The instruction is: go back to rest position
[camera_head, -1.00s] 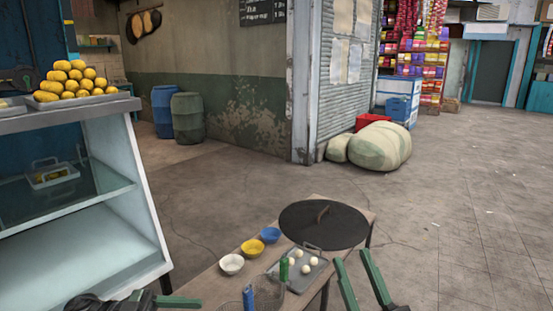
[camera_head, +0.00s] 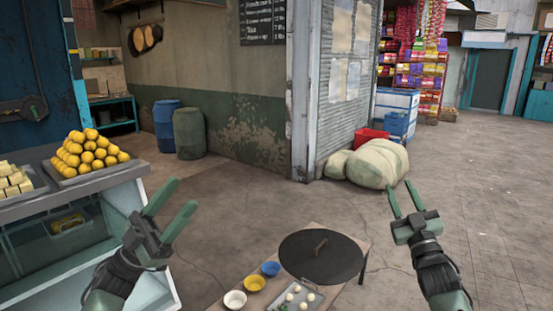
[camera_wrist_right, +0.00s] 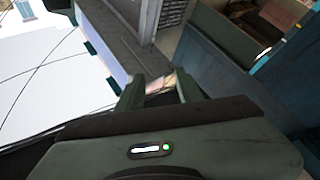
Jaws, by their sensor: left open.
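My left gripper (camera_head: 185,194) is raised in the head view, between the glass counter and the low table, with its fingers apart and nothing between them. My right gripper (camera_head: 401,184) is raised right of the low table, over open floor, its fingers pointing up. Its fingers also stand apart and empty in the right wrist view (camera_wrist_right: 157,88). The low table (camera_head: 225,299) bears a dark round lid (camera_head: 305,255), white (camera_head: 235,299), yellow (camera_head: 254,284) and blue (camera_head: 270,269) bowls, and a tray with pale balls (camera_head: 297,288), partly cut off below.
The glass counter (camera_head: 130,196) at left carries a tray of yellow sweets (camera_head: 90,155) and pale blocks (camera_head: 14,178). Barrels (camera_head: 188,133) stand by the wall. Sacks (camera_head: 372,165) lie near the pillar (camera_head: 303,100). The floor at right (camera_head: 490,220) is clear.

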